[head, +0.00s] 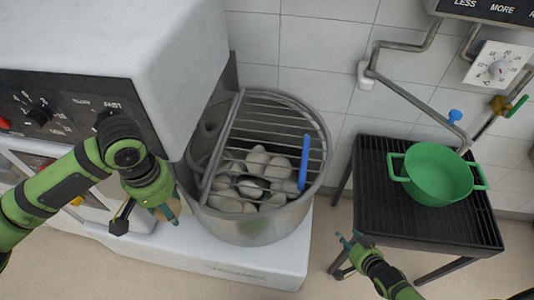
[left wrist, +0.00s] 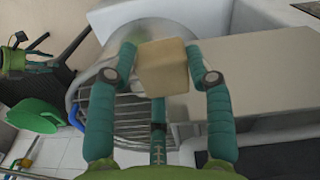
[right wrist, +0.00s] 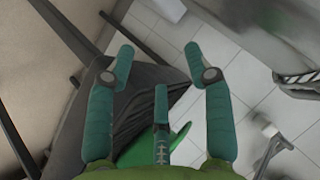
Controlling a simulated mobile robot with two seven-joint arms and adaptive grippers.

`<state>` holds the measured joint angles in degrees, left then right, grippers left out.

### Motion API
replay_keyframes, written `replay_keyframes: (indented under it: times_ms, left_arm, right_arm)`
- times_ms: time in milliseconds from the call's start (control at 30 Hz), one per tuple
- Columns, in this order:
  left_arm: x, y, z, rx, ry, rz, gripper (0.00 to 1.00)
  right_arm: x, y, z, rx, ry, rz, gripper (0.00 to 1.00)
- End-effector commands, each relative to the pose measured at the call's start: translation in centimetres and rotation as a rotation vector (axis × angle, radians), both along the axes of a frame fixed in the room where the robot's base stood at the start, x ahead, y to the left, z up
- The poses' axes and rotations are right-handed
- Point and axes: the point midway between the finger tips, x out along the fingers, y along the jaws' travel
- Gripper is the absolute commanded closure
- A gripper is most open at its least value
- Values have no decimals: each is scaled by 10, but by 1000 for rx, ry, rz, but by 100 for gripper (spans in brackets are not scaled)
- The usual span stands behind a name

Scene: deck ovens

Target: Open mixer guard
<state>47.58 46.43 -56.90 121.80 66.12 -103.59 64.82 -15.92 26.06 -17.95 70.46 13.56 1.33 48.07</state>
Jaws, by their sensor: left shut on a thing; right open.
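The mixer's metal bowl (head: 245,228) holds several pale rounded lumps. The guard (head: 275,120), a rack of metal bars, lies across the bowl's top. A blue upright handle (head: 304,163) is at its right side. My left gripper (head: 168,212) is left of the bowl, apart from the blue handle. In the left wrist view my left gripper (left wrist: 166,68) is shut on a tan block (left wrist: 163,67), with the bowl and bars behind it. My right gripper (head: 347,240) is open and empty, right of the bowl and low by the black stand. Its spread fingers show in the right wrist view (right wrist: 160,65).
The mixer's white housing (head: 120,40) and control panel (head: 75,105) stand left of the bowl. A green pot (head: 437,172) rests on the black slatted stand (head: 385,215) at right. A pipe (head: 415,98) runs along the tiled wall above it.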

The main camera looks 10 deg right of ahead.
Motion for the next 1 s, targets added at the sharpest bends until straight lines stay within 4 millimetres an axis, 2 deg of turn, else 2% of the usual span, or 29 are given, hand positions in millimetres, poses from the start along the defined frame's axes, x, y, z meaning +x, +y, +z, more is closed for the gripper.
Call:
replay_keyframes:
  times_ms: [33, 100, 200, 400, 500, 600, 767, 1000]
  left_arm:
    - [4, 0, 8, 0, -6, 0, 100]
    - [6, 0, 18, 0, -6, -1, 100]
    - [8, 0, 32, 1, -6, -4, 100]
    - [10, 1, 54, 4, -5, -9, 100]
    - [11, 1, 61, 5, -5, -11, 100]
    - [11, 1, 65, 7, -4, -13, 100]
    - [11, 1, 67, 7, -4, -13, 100]
    - [11, 1, 70, 7, -4, -13, 100]
  right_arm:
    - [21, 2, 27, 76, -63, -15, 47]
    - [42, 10, 62, 198, -131, -35, 47]
    - [63, 25, 110, 374, -201, -46, 47]
    - [80, 56, 187, 680, -259, -29, 47]
    - [81, 67, 211, 783, -261, -19, 47]
    - [82, 73, 225, 840, -260, -11, 47]
    - [91, 80, 228, 863, -260, -12, 47]
    - [129, 100, 223, 861, -262, -12, 47]
